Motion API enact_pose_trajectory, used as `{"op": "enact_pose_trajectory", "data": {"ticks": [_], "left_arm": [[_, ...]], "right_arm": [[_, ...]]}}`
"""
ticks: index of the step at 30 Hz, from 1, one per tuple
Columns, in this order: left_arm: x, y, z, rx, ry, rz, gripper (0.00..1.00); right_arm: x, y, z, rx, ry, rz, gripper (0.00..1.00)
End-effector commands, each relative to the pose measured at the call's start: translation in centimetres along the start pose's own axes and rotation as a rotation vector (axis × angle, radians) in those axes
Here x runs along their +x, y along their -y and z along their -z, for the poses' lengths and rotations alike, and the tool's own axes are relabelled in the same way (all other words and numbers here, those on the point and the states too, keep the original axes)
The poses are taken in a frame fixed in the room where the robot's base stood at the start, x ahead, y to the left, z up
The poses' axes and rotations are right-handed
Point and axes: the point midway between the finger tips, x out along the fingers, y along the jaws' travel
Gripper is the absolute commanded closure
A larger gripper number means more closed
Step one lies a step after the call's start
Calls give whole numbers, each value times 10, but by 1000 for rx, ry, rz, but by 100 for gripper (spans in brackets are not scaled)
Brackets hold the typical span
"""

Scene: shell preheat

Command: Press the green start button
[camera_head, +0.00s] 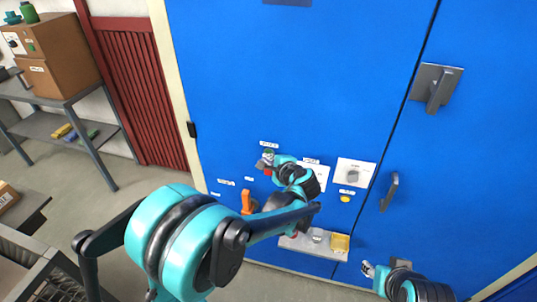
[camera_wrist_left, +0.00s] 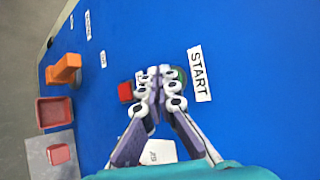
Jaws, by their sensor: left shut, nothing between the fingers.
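The green start button (camera_wrist_left: 181,74) is on the blue cabinet front, beside the START label (camera_wrist_left: 198,74). In the left wrist view most of it is hidden behind my left gripper (camera_wrist_left: 163,78). My left gripper is shut and empty, with its fingertips over or right beside the button; I cannot tell if they touch it. In the head view the left gripper (camera_head: 267,160) covers the spot just under the label (camera_head: 269,144). My right gripper (camera_head: 369,269) is low at the right, away from the button, and too small to read.
A red button (camera_wrist_left: 126,92) sits close to the left fingers. A door handle (camera_head: 390,192) sticks out at the right. Shelving (camera_head: 62,98) stands at the left.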

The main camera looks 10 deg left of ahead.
Motion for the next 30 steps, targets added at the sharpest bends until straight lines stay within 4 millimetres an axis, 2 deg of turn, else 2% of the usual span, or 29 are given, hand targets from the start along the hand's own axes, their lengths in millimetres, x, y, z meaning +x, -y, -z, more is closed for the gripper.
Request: {"op": "enact_pose_trajectory", "data": {"ticks": [22,30], "left_arm": [[4,3,3,0,0,0,100],[-2,-1,-1,0,-1,0,100]], "right_arm": [[0,0,0,0,0,0,60],[1,0,0,0,0,0,60]]}}
